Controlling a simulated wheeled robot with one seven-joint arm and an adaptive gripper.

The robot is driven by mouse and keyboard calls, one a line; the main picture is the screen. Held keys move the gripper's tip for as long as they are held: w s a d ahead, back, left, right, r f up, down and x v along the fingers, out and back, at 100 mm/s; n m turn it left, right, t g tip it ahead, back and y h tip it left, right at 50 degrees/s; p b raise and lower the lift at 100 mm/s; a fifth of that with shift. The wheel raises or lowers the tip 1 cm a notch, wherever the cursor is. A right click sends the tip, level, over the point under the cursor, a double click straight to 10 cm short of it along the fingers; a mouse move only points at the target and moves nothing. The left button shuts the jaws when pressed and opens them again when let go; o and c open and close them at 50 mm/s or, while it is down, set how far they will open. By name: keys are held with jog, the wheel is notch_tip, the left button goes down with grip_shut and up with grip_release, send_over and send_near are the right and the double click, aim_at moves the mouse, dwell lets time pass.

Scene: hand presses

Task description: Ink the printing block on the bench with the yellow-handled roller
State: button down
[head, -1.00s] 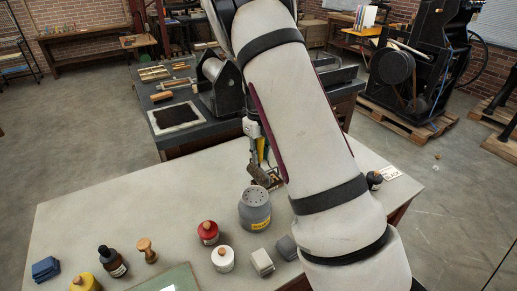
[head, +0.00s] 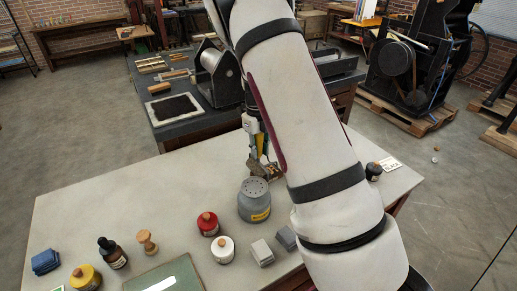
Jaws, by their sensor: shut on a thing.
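My gripper (head: 262,167) is low over the far part of the near light-topped table (head: 110,190), partly hidden behind my own arm. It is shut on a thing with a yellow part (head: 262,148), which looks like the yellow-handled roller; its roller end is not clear. A dark square on a pale board (head: 174,108) lies on the far bench (head: 165,131), to the left of my gripper. I cannot tell whether it is the printing block or an ink slab.
A grey shaker jar (head: 254,200) stands just in front of my gripper. Red (head: 207,223) and white (head: 223,249) jars, grey blocks (head: 262,253), a brown bottle (head: 112,253) and a green plate (head: 165,280) stand nearer. The near table's left middle is clear.

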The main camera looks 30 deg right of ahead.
jog(key=shift+f, duration=0.35)
dwell(0.3)
jog(key=shift+d, duration=0.15)
